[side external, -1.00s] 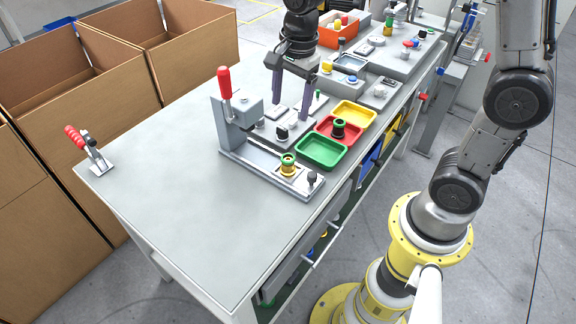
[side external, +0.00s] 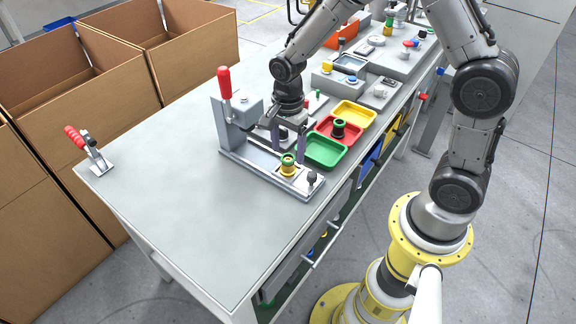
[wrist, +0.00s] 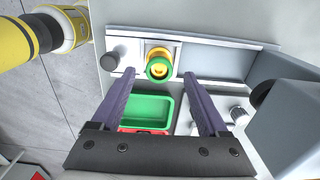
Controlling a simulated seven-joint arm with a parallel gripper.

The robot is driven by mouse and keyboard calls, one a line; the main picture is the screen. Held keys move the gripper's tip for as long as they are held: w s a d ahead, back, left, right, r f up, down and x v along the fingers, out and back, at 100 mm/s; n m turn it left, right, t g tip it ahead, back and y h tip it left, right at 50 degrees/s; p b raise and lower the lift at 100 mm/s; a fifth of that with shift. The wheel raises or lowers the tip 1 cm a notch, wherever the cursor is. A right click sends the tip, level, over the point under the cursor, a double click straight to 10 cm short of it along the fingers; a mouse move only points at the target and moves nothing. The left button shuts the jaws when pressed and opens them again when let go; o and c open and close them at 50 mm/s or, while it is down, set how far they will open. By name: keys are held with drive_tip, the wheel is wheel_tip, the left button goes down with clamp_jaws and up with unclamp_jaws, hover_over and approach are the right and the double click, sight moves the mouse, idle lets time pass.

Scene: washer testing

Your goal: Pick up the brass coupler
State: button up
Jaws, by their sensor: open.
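The brass coupler (side external: 288,163), a small yellow-gold cylinder with a green ring on top, stands upright on the grey fixture (side external: 255,167) near its front end. In the wrist view the coupler (wrist: 159,64) shows from above, as a green ring with a yellow rim, beyond my fingertips and between their lines. My gripper (side external: 287,143) is open and empty, above the fixture just behind the coupler. In the wrist view its two purple-grey fingers (wrist: 158,75) are spread wide, and neither touches the coupler.
A red-handled clamp lever (side external: 225,84) rises at the fixture's left end. Green (side external: 322,152), red (side external: 351,131) and yellow (side external: 354,112) trays lie to the right; the red one holds a dark green-topped part (side external: 338,128). A dark knob (wrist: 117,59) stands beside the coupler.

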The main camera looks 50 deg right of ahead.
sight(288, 158)
wheel_tip(288, 158, down, 5)
drive_tip(key=shift+r, duration=0.2)
